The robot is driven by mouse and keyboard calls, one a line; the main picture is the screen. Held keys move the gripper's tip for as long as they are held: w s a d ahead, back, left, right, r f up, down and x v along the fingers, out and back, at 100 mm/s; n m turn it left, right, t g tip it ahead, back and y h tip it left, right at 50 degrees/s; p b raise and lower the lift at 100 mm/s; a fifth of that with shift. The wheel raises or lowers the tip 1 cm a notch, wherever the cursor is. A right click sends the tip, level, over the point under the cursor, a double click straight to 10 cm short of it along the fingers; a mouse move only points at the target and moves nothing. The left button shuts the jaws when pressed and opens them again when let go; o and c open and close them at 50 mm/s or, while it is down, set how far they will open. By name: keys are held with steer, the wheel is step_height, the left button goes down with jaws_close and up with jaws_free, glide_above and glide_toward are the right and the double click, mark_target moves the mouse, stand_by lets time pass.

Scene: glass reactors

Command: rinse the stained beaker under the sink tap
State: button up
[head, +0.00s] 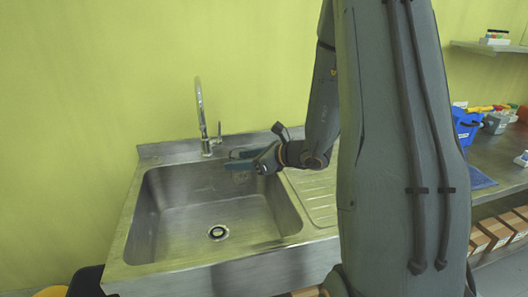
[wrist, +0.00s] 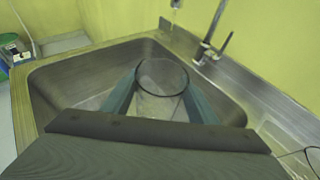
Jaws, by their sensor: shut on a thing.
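A clear glass beaker (wrist: 162,78) sits between the two fingers of my gripper (wrist: 160,98) in the wrist view. My gripper is shut on it and holds it over the basin of the steel sink (wrist: 62,72). In the head view my gripper (head: 240,161) is at the back right of the sink (head: 175,218), and the beaker is hard to make out there. The tap (head: 202,110) stands behind the basin, to the left of my gripper. In the wrist view the tap (wrist: 213,30) is beyond the beaker, to the right. I cannot make out a stain.
A ribbed drainboard (head: 316,193) lies right of the basin. A drain (head: 218,233) is in the basin floor. A blue bin (head: 466,127) stands on the bench at the far right, partly behind my arm. A green wall is close behind the tap.

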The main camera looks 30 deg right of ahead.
steer(key=shift+w+d, duration=0.3)
steer(key=shift+w, duration=0.05)
steer(key=shift+b+x, duration=0.3)
steer(key=shift+x, duration=0.65)
steer(key=w+a+f+b, duration=0.2)
steer(key=w+a+b, duration=0.1)
steer(key=w, duration=0.7)
steer(key=shift+w+a+b, duration=0.35)
steer(key=shift+w+a, duration=0.05)
steer(key=shift+a, duration=0.4)
steer(key=shift+w+d, duration=0.1)
steer(key=shift+d, duration=0.15)
steer(key=shift+w+d, duration=0.15)
steer(key=shift+d, duration=0.2)
steer(key=shift+a, duration=0.2)
steer(key=shift+s+a+b, duration=0.25)
steer(key=shift+a+b, duration=0.15)
